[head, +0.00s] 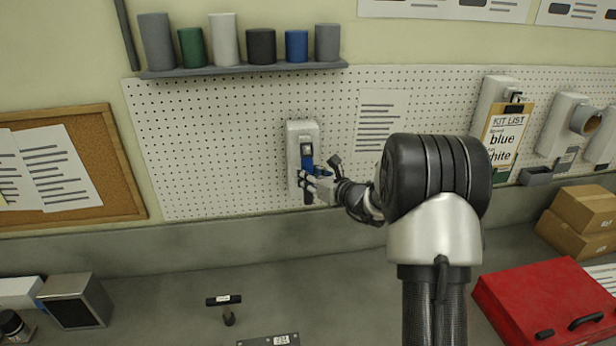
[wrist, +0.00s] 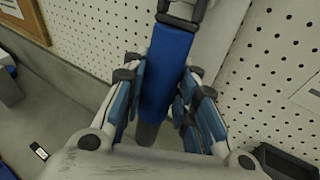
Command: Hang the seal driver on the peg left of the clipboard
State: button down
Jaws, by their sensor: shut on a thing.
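The seal driver appears to be the tool with a blue handle (head: 306,158); no label on it is readable. It stands upright in front of a white wall mount (head: 293,130), left of the clipboard (head: 507,140). In the wrist view the blue handle (wrist: 168,65) runs between the fingers, with a dark loop-like end above and a grey tip below. My gripper (head: 308,181) is shut on the handle, its fingers on both sides in the wrist view (wrist: 161,82). The peg is not clearly visible, so I cannot tell whether the loop is over it.
A shelf (head: 240,70) with several cylinders is above the mount. A paper sheet (head: 381,120) hangs to its right on the pegboard (head: 220,150). The bench middle is mostly clear.

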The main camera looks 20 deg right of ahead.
jog(key=c, duration=1.2)
grip_release()
jog(key=shift+s, duration=0.1)
